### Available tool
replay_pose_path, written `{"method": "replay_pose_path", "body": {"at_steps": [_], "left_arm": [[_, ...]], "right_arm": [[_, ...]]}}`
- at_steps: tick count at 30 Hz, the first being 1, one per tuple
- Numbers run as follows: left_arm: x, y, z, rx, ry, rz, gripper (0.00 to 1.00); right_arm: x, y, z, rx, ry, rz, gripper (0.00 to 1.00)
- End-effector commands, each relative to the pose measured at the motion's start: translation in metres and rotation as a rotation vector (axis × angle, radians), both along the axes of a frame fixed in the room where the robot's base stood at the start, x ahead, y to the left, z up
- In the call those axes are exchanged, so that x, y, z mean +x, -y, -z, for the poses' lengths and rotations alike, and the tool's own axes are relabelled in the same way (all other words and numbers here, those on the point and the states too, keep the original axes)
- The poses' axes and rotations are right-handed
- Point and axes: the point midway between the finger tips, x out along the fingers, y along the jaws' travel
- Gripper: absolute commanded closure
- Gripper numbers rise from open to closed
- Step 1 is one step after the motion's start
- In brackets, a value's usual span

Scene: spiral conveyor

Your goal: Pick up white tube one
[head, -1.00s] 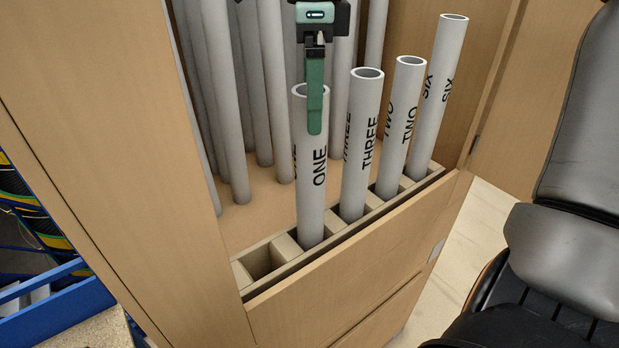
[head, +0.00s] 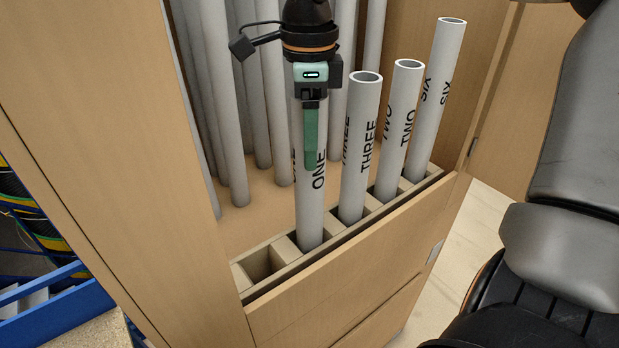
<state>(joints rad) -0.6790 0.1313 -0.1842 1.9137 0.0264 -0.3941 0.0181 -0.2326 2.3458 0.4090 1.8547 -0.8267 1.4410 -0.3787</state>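White tube one (head: 310,215) stands upright in a slot of the wooden rack, with the black word ONE on its side. My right gripper (head: 310,160) comes down over the tube's upper part, and its body hides the tube's top rim. One green finger shows in front of the tube, just above and beside the lettering. The other finger is hidden, so I cannot tell whether the fingers press on the tube. My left gripper is not in view.
Tubes THREE (head: 355,160), TWO (head: 398,135) and SIX (head: 432,100) stand close by to the right. An empty slot (head: 262,262) is at the left. More plain tubes stand behind. Wooden cabinet walls (head: 110,130) flank the rack. A blue crate (head: 70,305) is at lower left.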

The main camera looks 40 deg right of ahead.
Motion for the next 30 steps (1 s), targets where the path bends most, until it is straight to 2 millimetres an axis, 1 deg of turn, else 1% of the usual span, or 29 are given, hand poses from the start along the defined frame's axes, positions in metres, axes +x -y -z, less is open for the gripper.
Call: {"method": "replay_pose_path", "body": {"at_steps": [1, 2, 18, 19, 30], "left_arm": [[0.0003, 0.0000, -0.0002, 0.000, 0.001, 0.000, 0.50], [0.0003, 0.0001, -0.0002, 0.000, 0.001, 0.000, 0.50], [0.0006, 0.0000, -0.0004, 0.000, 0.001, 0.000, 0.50], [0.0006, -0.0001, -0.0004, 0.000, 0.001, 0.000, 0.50], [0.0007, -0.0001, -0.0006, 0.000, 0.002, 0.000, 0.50]], "right_arm": [[0.0000, 0.0000, -0.0003, -0.001, 0.001, 0.000, 0.34], [0.0000, 0.0000, -0.0003, -0.001, 0.001, 0.000, 0.38], [0.0001, -0.0001, -0.0006, -0.001, 0.001, 0.000, 0.98], [0.0001, -0.0001, -0.0006, -0.001, 0.001, 0.000, 1.00], [0.0001, 0.0000, -0.0008, -0.001, 0.001, 0.000, 1.00]]}}
